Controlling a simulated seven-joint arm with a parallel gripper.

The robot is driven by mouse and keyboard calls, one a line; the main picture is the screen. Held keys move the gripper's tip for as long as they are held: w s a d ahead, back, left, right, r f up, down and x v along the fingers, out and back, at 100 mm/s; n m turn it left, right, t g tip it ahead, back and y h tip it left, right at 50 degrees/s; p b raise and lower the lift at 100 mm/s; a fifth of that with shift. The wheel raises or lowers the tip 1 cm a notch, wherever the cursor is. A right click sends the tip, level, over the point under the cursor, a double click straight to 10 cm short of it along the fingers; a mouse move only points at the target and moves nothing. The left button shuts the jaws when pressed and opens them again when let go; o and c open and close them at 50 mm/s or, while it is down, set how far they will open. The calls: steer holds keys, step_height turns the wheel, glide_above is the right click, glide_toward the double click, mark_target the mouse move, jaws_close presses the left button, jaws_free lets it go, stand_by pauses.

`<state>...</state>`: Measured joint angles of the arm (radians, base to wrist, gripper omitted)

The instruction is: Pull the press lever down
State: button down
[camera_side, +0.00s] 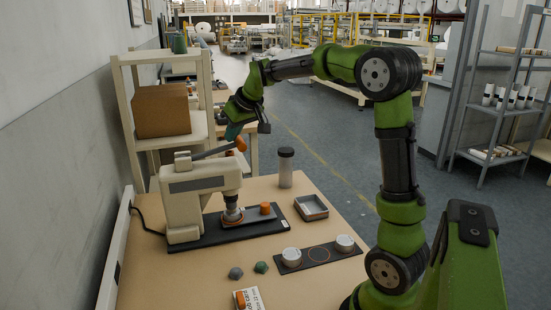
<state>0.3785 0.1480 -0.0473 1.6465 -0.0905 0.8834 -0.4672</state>
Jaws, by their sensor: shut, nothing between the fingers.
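The press (190,190) is a cream machine on a dark base plate (190,236) at the left of the table. Its grey lever (212,152) slopes up to the right and ends in an orange knob (241,144). The press head (232,211) points down over a pad on the base, beside a small orange piece (265,208). My gripper (233,133) is shut and empty, pointing down right at the lever's knob end. Whether it touches the knob cannot be told from this view.
A dark-lidded jar (285,168) and a grey tray (311,207) stand right of the press. A dark strip (318,255) with two white round pots lies in front. Two small lumps (248,270) and a labelled box (249,299) are near the front. A shelf (165,58) stands behind.

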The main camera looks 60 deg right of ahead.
mark_target(222, 148)
step_height(222, 148, up, 15)
steer(key=w+a, duration=0.2)
stand_by(1.1)
steer(key=shift+w+a, duration=0.1)
steer(key=s+a+f+y, duration=0.2)
steer(key=s+a+f, duration=0.7)
steer(key=s, duration=0.3)
steer(key=s+a+f+m+y, duration=0.1)
steer(key=s+a+f, duration=0.8)
steer(key=s, duration=0.3)
steer(key=shift+s+a+f+t+y, duration=0.2)
steer(key=shift+a+f+t+y, duration=0.15)
steer(key=shift+a, duration=0.45)
steer(key=c, duration=1.8)
jaws_free()
steer(key=shift+c, duration=0.2)
